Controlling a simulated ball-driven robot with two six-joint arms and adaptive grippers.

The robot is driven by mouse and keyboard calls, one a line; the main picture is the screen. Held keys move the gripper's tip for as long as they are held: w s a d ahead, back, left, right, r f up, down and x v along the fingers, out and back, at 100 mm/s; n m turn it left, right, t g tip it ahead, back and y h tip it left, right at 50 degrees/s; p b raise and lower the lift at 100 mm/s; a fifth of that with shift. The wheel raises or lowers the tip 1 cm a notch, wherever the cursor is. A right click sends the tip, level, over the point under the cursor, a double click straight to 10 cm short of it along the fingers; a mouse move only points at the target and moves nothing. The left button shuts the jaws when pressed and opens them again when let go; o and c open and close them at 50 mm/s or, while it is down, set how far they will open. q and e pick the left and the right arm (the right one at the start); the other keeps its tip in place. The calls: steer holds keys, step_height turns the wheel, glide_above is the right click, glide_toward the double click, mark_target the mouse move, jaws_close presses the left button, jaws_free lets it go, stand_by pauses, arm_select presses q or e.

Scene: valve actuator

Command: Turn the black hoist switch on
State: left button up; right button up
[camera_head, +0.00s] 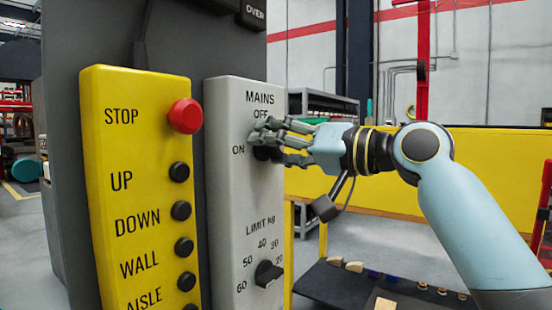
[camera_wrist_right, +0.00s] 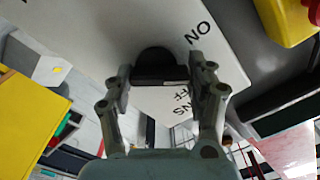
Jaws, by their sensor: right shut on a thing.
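The black mains switch is a rotary knob on the grey panel (camera_head: 228,190), beside the labels MAINS, OFF and ON. In the head view my right gripper (camera_head: 262,140) covers most of the knob. In the right wrist view the black knob (camera_wrist_right: 157,64) sits between the two fingers of my right gripper (camera_wrist_right: 160,82), which is shut on it. The ON label is beside the knob there, and the OFF label is partly hidden by a finger. My left gripper is not in view.
A yellow panel (camera_head: 145,220) with a red STOP button (camera_head: 186,116) and several black buttons stands left of the grey panel. A black limit knob (camera_head: 268,273) is lower on the grey panel. A dark low shelf (camera_head: 340,285) holds small items at the lower right.

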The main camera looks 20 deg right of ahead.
steer(key=n+b, duration=0.1)
steer(key=n, duration=0.1)
steer(key=n+b, duration=0.1)
steer(key=n, duration=0.1)
steer(key=shift+f+n+b, duration=0.3)
steer(key=shift+f+b, duration=0.05)
steer(key=shift+n+b, duration=0.85)
steer(key=shift+n, duration=0.65)
steer(key=o, duration=1.2)
steer(key=shift+r, duration=0.15)
steer(key=shift+s, duration=0.1)
steer(key=shift+v, duration=5.9)
